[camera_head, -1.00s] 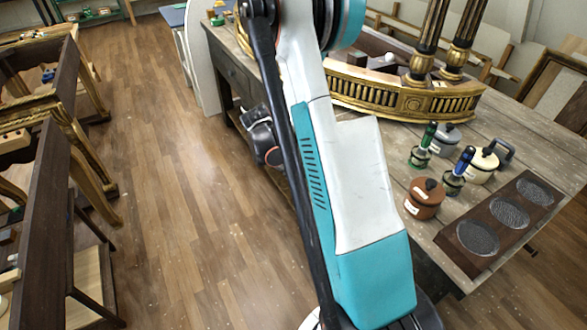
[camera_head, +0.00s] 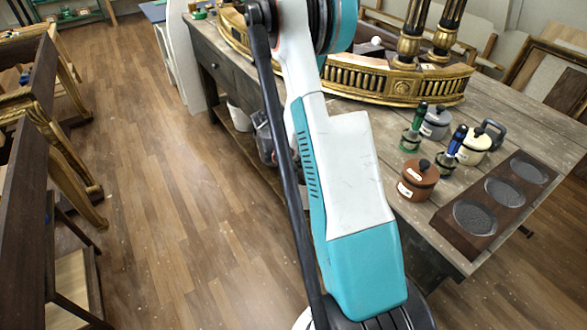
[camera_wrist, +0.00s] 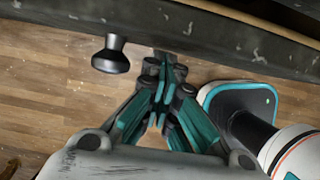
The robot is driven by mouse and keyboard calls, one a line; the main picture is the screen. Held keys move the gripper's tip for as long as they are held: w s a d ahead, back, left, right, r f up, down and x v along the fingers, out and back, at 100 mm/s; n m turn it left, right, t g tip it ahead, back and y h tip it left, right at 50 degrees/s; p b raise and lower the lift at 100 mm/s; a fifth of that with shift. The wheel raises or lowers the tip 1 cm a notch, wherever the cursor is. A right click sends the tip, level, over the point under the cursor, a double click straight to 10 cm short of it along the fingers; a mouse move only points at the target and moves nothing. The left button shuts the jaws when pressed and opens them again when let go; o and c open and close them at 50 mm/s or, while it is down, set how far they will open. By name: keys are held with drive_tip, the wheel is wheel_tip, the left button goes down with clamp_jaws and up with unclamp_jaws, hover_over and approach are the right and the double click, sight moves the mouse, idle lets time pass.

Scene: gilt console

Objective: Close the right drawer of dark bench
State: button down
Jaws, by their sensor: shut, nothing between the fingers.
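The dark bench (camera_head: 420,205) has a worn grey-brown top and stands on the right in the head view. A front with a small knob (camera_head: 214,66) shows at its far end. My arm hides much of its front side, and I cannot make out the right drawer there. In the wrist view a dark edge of the bench (camera_wrist: 60,22) crosses the top, with a round black knob (camera_wrist: 110,55) below it. My gripper (camera_wrist: 165,66) is shut and empty, just right of the knob, its tips close to the dark edge. Contact cannot be told.
On the bench stand a gilt console piece (camera_head: 400,85), a brown pot (camera_head: 418,180), a grey pot (camera_head: 436,123), a cream pot (camera_head: 475,145) and a dark tray with three round hollows (camera_head: 515,192). Wooden frames (camera_head: 35,140) line the left. Floor (camera_head: 170,200) between is clear.

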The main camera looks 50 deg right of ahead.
drive_tip(key=shift+d, duration=0.1)
drive_tip(key=d, duration=0.2)
drive_tip(key=s+d, duration=0.1)
drive_tip(key=d, duration=0.1)
drive_tip(key=shift+s+d, duration=0.1)
drive_tip(key=shift+d, duration=0.2)
drive_tip(key=shift+a, duration=0.1)
drive_tip(key=shift+w+a, duration=0.25)
drive_tip(key=shift+a, duration=0.1)
drive_tip(key=w+a+r+p, duration=0.1)
drive_tip(key=a+r+p, duration=0.3)
drive_tip(key=a+r, duration=0.3)
wheel_tip(320, 180, up, 2)
drive_tip(key=shift+w+r, duration=0.15)
drive_tip(key=shift+w, duration=0.05)
